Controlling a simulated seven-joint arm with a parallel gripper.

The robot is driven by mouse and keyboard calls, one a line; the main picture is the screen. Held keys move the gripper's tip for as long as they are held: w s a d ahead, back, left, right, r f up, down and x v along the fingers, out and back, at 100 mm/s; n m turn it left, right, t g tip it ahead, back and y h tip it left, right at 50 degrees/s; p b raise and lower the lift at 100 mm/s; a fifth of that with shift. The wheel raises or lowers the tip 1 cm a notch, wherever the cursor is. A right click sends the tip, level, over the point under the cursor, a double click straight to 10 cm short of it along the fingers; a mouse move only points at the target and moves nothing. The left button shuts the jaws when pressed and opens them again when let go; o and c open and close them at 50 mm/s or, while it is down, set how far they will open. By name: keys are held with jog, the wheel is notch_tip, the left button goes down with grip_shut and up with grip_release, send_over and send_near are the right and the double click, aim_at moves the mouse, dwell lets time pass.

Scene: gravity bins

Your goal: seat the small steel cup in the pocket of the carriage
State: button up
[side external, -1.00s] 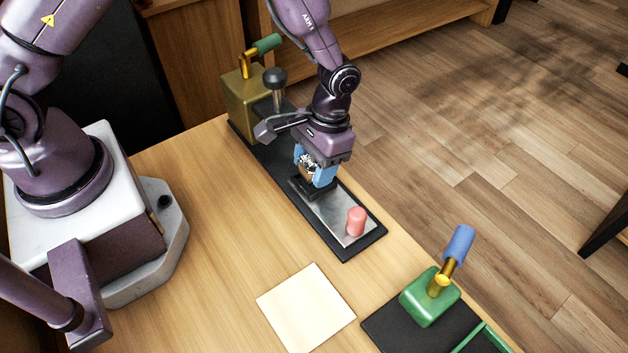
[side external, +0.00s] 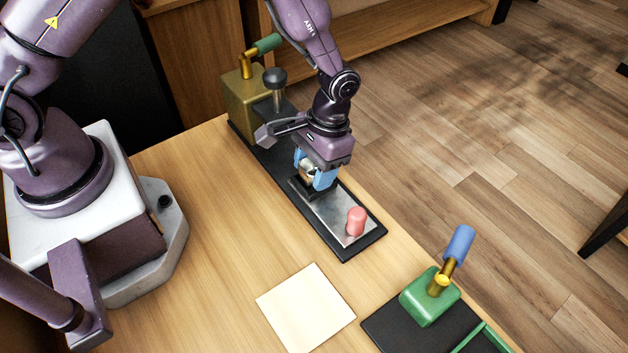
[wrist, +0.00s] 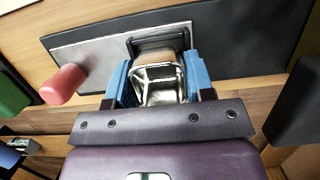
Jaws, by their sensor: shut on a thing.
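My gripper (side external: 316,176) has its blue fingers shut on the small steel cup (wrist: 160,82). In the wrist view the shiny cup sits between the two fingers. The carriage (wrist: 160,42) is a dark block with a raised rim, on a metal plate; in the side view it shows just below my fingers (side external: 299,189). The cup is right over or in the carriage's pocket. The fingers hide its lower part, so I cannot tell whether it touches the pocket floor.
A pink knob (side external: 356,221) stands on the metal plate (side external: 325,213). An olive block with a green-handled crank (side external: 247,95) and a dark round-topped post (side external: 275,82) stand behind. A pale square (side external: 306,308) and a green block with a blue handle (side external: 430,297) are at the front.

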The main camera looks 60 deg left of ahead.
jog(key=o, duration=1.1)
jog(key=shift+f, duration=0.1)
jog(key=v, duration=1.3)
jog(key=shift+w, duration=0.1)
